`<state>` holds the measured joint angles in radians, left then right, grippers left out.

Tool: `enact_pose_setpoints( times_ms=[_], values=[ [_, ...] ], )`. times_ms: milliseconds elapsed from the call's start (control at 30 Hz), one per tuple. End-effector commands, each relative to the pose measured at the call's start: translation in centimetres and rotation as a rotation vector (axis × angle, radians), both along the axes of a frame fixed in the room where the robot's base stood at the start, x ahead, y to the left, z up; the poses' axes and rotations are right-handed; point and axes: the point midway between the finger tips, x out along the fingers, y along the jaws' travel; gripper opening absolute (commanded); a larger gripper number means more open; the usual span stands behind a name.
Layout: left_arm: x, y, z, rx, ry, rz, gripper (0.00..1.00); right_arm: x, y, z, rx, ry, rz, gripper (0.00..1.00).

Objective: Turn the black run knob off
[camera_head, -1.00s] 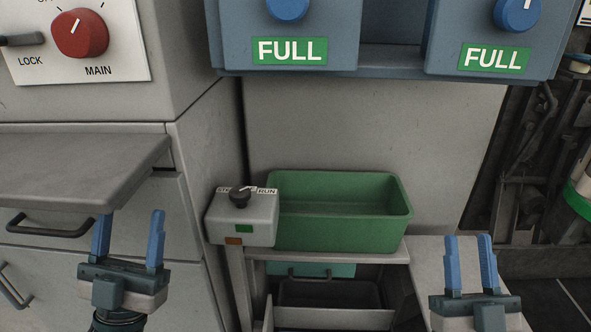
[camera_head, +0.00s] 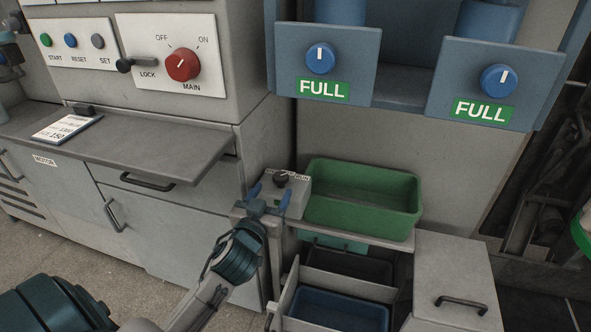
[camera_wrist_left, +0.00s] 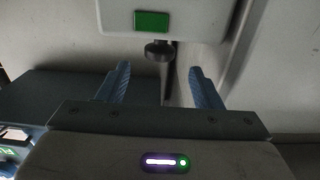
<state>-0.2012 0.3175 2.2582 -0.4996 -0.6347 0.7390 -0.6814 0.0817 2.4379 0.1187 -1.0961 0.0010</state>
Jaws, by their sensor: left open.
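The black run knob (camera_head: 281,180) sits on top of a small grey control box (camera_head: 298,196), beside a RUN label. Its pointer direction is too small to tell. My left gripper (camera_head: 270,193) is open at the near left side of the box, with its blue fingers just in front of the knob and partly covering the box. In the left wrist view the knob (camera_wrist_left: 158,50) shows between and beyond the two fingertips (camera_wrist_left: 159,70), apart from both. The box's green square (camera_wrist_left: 151,20) shows there too. My right gripper is out of view.
A green bin (camera_head: 362,205) stands right of the box on the same shelf. A grey worktop (camera_head: 150,145) juts out to the left. Blue boxes with FULL labels (camera_head: 325,90) hang above. Dark and blue trays (camera_head: 340,308) sit below.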

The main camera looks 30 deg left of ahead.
Motion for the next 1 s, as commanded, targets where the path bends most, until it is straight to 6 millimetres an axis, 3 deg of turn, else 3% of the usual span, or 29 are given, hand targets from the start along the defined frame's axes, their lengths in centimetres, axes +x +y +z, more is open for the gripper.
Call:
enact_pose_setpoints(
  times_ms=[400, 600, 867, 1000],
  values=[
    [7.2, 1.7, 0.1, -0.001, -0.002, -0.002, 0.59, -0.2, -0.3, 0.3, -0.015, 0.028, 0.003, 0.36],
    [8.6, 2.0, 0.1, 0.001, -0.003, -0.003, 0.59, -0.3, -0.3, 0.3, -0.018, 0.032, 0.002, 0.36],
    [8.7, 2.0, 0.1, 0.0, -0.002, -0.003, 0.59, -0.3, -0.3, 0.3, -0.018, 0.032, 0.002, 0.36],
    [8.7, 2.0, 0.1, 0.0, -0.002, -0.003, 0.36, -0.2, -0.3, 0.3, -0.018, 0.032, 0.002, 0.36]
  ],
)
